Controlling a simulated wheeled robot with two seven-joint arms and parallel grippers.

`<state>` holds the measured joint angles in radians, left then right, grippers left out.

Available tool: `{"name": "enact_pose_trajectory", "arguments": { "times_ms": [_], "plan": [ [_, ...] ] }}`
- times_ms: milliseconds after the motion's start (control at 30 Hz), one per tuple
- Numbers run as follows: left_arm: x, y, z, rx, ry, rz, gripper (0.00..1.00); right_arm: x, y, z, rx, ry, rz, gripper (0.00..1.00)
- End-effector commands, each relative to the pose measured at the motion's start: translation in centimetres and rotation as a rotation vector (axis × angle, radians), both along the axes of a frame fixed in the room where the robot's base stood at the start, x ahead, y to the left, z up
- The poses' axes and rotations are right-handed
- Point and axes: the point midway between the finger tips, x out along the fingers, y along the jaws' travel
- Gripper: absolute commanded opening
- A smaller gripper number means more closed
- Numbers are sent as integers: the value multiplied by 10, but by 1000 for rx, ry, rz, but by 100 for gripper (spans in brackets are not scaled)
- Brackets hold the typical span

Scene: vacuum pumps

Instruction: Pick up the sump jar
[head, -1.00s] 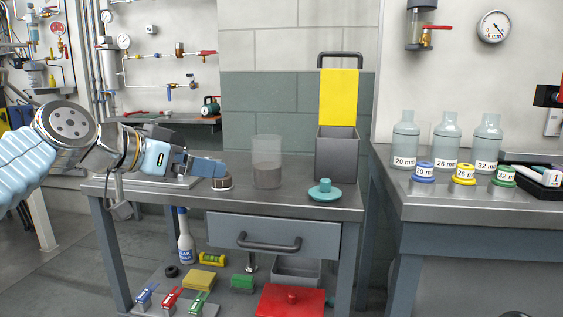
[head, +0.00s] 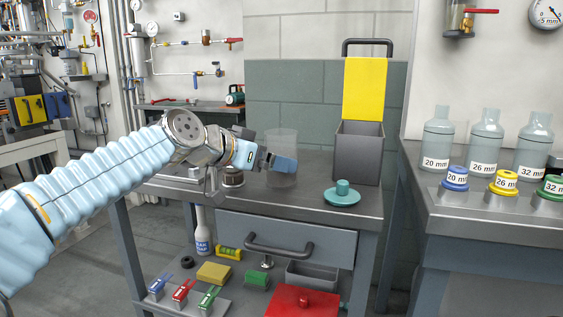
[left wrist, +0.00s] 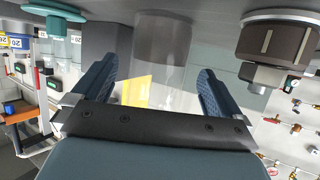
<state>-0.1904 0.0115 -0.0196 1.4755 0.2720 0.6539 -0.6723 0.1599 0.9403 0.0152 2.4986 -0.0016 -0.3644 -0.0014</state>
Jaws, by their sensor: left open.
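The sump jar, a clear open cylinder (head: 283,139) with a grey lower part, stands on the grey metal bench (head: 310,211). My left gripper (head: 284,164) is level with the jar and partly covers it in the head view. In the left wrist view, the jar (left wrist: 164,42) appears between the two open fingers of my left gripper (left wrist: 158,68). I cannot tell whether the fingers touch it. A teal lid with a knob (head: 342,196) lies on the bench to the jar's right. My right gripper is not in view.
A dark grey open box (head: 357,158) with a yellow panel stands behind the lid. A dark round part (head: 233,179) sits left of the jar. A red lid (head: 300,303) is below the drawer.

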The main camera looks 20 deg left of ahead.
Motion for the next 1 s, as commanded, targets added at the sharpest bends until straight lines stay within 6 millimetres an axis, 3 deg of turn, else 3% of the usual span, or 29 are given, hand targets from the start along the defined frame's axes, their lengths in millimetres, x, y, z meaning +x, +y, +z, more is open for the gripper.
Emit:
{"name": "enact_pose_trajectory", "arguments": {
  "times_ms": [233,500,900,1000],
  "plan": [
    [30,-18,-13,1,2,-1,100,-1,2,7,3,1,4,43],
    [33,-20,-15,1,1,0,100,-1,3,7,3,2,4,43],
    [33,-20,-15,1,1,0,40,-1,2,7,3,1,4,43],
    [33,-20,-14,-1,-1,0,37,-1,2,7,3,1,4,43]
  ]
}}
